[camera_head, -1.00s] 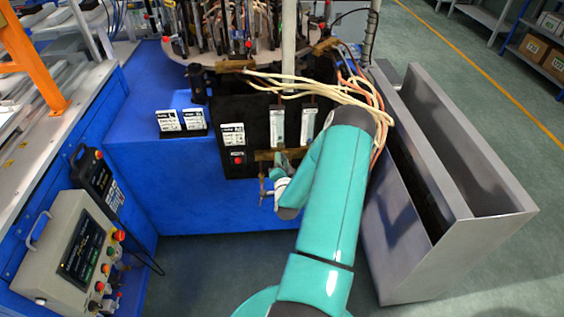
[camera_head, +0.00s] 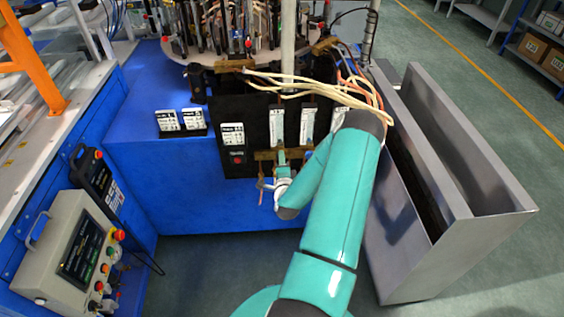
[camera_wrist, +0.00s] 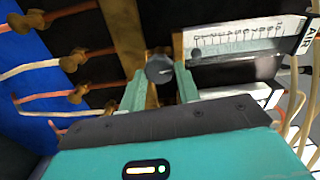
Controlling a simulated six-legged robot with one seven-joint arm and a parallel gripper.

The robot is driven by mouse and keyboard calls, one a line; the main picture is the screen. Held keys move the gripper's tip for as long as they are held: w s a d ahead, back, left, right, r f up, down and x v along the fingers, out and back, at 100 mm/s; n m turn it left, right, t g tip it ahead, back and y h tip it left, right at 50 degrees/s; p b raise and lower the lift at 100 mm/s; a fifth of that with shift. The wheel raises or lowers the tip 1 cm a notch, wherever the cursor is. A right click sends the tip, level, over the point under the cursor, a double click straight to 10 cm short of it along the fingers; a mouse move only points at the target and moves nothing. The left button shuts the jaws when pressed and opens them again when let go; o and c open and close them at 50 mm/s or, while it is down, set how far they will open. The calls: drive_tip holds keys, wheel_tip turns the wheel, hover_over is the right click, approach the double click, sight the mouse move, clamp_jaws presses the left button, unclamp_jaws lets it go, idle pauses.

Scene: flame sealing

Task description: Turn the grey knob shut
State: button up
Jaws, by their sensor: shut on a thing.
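The grey knob (camera_wrist: 159,68) is a small dark round knob below the end of a white flow scale in the wrist view. My gripper (camera_wrist: 160,82) has its two teal fingers on either side of it, closed on its edges. In the head view my gripper (camera_head: 282,158) is at the brass manifold on the front of the black panel, below the scales. The knob itself is hidden there by my gripper and arm.
Brass fittings with pale and orange hoses (camera_wrist: 75,60) lie left of my fingers in the wrist view. White flow scales (camera_head: 277,126) stand above the manifold. A grey metal bin (camera_head: 405,245) is close to the right of my arm. A control box (camera_head: 75,245) stands at left.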

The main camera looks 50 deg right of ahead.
idle(0.3)
drive_tip(key=o, duration=0.9)
drive_tip(key=shift+o, duration=0.2)
drive_tip(key=shift+a, duration=0.1)
drive_tip(key=v, duration=1.3)
drive_tip(key=shift+s+a, duration=0.25)
drive_tip(key=shift+s, duration=0.05)
